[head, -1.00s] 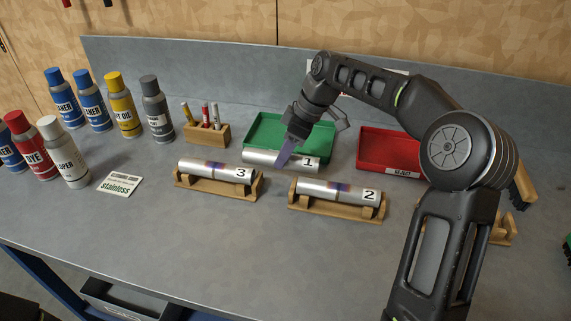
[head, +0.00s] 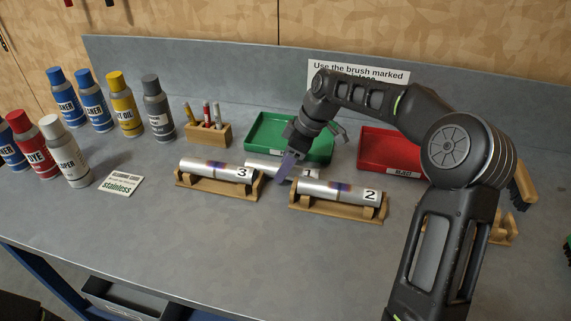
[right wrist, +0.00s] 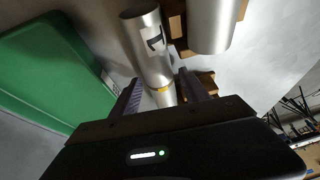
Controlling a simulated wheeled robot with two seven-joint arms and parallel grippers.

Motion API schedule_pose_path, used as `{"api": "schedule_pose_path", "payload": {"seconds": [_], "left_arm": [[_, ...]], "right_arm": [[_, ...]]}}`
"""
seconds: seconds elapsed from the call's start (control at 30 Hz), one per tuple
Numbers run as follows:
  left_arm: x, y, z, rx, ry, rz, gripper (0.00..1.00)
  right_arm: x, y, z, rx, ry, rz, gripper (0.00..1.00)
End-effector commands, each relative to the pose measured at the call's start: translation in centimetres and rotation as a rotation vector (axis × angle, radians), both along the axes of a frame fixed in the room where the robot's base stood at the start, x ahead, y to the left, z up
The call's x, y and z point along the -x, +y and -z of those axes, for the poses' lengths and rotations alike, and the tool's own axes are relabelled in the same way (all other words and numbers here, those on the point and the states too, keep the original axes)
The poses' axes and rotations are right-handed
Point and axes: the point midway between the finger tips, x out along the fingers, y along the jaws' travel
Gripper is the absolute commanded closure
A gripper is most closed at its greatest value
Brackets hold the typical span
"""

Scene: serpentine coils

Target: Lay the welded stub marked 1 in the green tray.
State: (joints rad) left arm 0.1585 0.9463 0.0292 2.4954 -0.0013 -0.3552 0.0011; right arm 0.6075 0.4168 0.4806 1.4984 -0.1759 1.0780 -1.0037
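The welded stub marked 1 (head: 262,168) is a silver tube behind the stubs marked 3 and 2, in front of the green tray (head: 262,121). My right gripper (head: 287,166) is shut on its middle. In the right wrist view, stub 1 (right wrist: 147,45) runs between the fingers of my right gripper (right wrist: 165,92), and the green tray (right wrist: 50,62) lies to the left. I cannot tell whether stub 1 touches the bench. The tray looks empty where it shows. My left gripper is out of view.
Stub 3 (head: 213,170) and stub 2 (head: 338,192) rest in wooden cradles close in front. A red reject tray (head: 388,146) stands right of the green tray. A wooden pen block (head: 207,135) and several spray cans stand left. The front bench is clear.

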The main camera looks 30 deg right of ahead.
Motion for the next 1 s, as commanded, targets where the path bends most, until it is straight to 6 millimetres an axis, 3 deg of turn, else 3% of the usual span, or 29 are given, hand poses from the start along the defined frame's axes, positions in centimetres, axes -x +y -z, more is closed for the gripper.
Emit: {"api": "schedule_pose_path", "payload": {"seconds": [0.47,1.0], "left_arm": [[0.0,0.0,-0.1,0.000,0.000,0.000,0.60],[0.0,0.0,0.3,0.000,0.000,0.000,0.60]], "right_arm": [[0.0,-0.3,-0.8,0.001,-0.003,0.001,0.41],[1.9,-3.5,-9.8,0.001,-0.002,0.000,0.41]]}}
